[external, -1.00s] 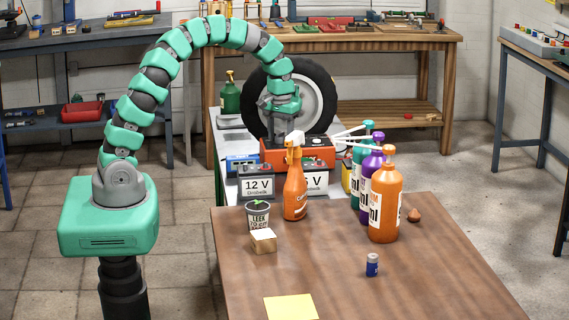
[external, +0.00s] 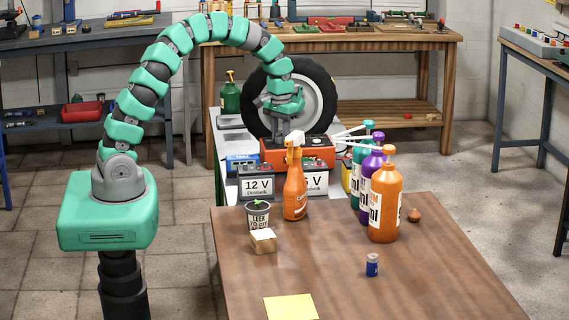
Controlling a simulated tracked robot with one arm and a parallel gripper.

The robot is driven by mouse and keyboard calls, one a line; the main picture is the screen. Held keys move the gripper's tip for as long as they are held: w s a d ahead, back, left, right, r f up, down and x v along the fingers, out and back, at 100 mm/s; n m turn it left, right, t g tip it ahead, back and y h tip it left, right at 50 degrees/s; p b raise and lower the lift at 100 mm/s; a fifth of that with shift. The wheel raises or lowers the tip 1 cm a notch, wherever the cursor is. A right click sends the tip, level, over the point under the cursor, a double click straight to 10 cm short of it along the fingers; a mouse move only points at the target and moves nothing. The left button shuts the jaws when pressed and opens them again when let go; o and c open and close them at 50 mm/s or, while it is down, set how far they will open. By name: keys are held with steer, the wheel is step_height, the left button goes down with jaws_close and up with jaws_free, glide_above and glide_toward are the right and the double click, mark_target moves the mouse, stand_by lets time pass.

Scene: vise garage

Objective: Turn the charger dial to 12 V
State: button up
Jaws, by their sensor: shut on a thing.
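The orange charger (external: 318,154) stands on the light bench, behind the orange spray bottle. My gripper (external: 283,130) points down at the left part of the charger's dark top. It is shut on what appears to be the charger dial, but the spray bottle's nozzle and the gripper itself hide the dial and its markings. I cannot read which setting it is at. Two batteries stand in front of the charger: a 12 V battery (external: 256,186) at the left and another battery (external: 315,184) whose label is partly hidden by the spray bottle.
The orange spray bottle (external: 295,190) stands close in front of the charger. A purple bottle (external: 371,162) and an orange pump bottle (external: 385,205) stand at its right. A tyre (external: 316,92) is right behind my gripper. The brown table's front is mostly clear.

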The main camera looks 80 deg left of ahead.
mark_target(281, 133)
steer(key=o, duration=1)
steer(key=shift+c, duration=0.2)
steer(key=shift+r, duration=0.1)
step_height(281, 133, up, 14)
steer(key=p, duration=0.1)
steer(key=shift+f, duration=0.25)
